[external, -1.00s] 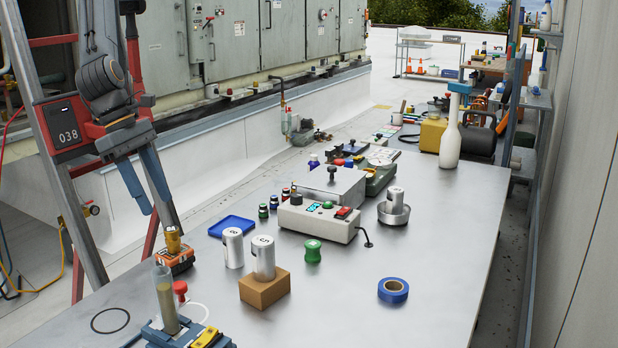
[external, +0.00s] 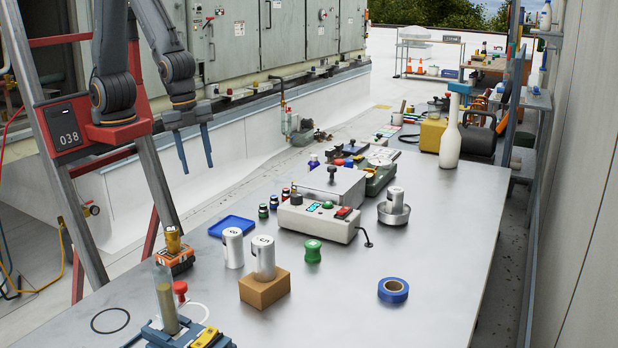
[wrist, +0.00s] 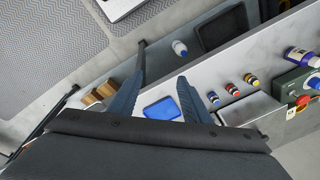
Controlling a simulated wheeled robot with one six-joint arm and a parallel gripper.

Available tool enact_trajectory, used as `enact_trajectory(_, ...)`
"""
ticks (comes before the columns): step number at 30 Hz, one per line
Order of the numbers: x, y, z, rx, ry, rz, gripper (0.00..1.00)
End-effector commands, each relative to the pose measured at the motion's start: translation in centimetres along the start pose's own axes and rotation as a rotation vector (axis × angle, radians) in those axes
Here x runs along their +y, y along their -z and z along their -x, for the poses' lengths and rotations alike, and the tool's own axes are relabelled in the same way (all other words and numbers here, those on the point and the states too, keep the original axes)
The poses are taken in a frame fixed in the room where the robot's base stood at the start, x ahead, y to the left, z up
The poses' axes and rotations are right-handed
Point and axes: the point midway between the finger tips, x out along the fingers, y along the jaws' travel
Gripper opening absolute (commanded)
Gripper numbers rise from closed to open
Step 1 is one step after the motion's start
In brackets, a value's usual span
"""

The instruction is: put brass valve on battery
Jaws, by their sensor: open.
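The brass valve (external: 173,240) stands upright on top of the orange and black battery (external: 175,259), at the left edge of the metal table. My gripper (external: 198,170) is open and empty, well above and a little right of the valve, apart from it. In the wrist view my gripper (wrist: 162,60) shows two spread blue fingers with nothing between them. I cannot clearly make out the valve or battery in the wrist view.
A blue tray (external: 232,226) lies right of the battery. Two silver cans (external: 233,248) (external: 264,258), one on a cardboard box (external: 264,288), stand nearby. A vise (external: 188,334) and a red knob (external: 180,289) are in front. The table's right front is mostly clear.

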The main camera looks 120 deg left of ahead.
Motion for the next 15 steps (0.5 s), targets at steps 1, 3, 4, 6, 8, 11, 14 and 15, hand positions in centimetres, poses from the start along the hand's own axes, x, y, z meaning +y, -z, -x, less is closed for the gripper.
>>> enact_trajectory(1,-0.3,-2.1,-0.2,-0.005,-0.01,0.156,0.44)
enact_trajectory(3,-0.3,-4.3,-0.5,-0.008,-0.022,0.351,0.44)
enact_trajectory(4,-0.3,-5.0,-0.6,-0.01,-0.025,0.418,0.44)
enact_trajectory(6,-0.2,-6.3,-0.8,-0.013,-0.032,0.545,0.44)
enact_trajectory(8,-0.1,-7.0,-0.9,-0.015,-0.035,0.615,0.44)
enact_trajectory(11,0.0,-7.5,-1.0,-0.017,-0.038,0.669,0.44)
enact_trajectory(14,0.0,-7.6,-1.0,-0.017,-0.038,0.675,0.44)
enact_trajectory(15,0.0,-7.5,-1.0,-0.017,-0.038,0.674,0.44)
